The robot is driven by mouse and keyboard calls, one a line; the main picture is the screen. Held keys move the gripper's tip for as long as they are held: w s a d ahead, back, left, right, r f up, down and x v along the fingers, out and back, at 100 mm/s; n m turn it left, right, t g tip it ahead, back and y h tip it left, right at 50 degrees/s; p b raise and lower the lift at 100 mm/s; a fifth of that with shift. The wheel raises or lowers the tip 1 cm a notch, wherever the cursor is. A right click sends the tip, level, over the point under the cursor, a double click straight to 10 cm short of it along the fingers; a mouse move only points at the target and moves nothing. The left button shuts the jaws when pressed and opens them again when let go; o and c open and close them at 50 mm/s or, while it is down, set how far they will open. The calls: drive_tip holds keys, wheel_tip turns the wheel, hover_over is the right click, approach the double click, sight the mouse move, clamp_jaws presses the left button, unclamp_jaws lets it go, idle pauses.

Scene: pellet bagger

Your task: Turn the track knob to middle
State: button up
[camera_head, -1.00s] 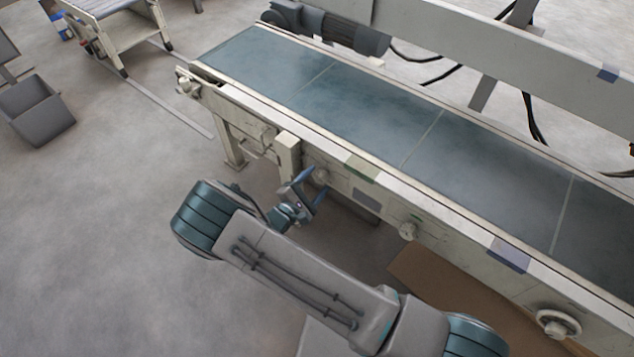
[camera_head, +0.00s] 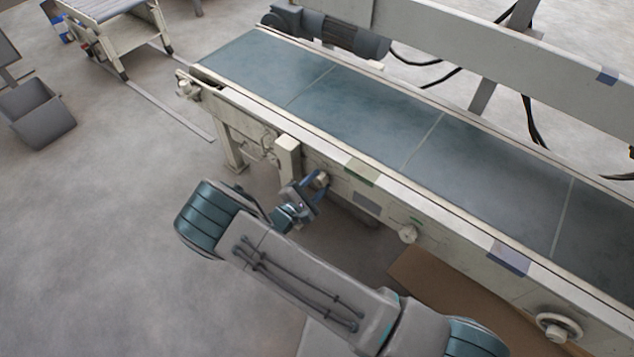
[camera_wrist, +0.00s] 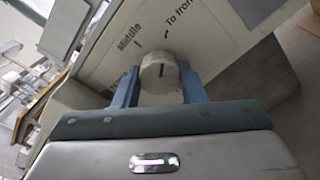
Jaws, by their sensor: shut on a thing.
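The track knob is a pale round knob (camera_wrist: 160,74) with a dark pointer line, on the side panel of the conveyor. In the wrist view the panel is printed "Middle" and "To front", each with a tick. The pointer line stands nearly upright in the picture, closer to the "To front" tick than to the "Middle" tick at the upper left. My gripper (camera_wrist: 160,88) has one blue finger on each side of the knob and is shut on it. In the head view the knob (camera_head: 322,178) is partly hidden by my gripper (camera_head: 316,184).
The conveyor belt (camera_head: 370,110) runs above the panel. Another knob (camera_head: 408,234) and a handwheel (camera_head: 557,325) are farther right on the same side. A pale post (camera_head: 288,155) stands close left of my gripper. A grey bin (camera_head: 38,112) is on the floor at far left.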

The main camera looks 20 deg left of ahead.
drive_tip(key=n+p, duration=0.2)
drive_tip(key=n, duration=0.3)
drive_tip(key=shift+n+p, duration=0.3)
drive_tip(key=n+p, duration=0.1)
drive_tip(key=n, duration=0.4)
drive_tip(key=shift+s+d, duration=0.1)
drive_tip(key=shift+n, duration=0.3)
drive_tip(key=o, duration=1)
drive_tip(key=p+v, duration=0.3)
drive_tip(key=v, duration=1.1)
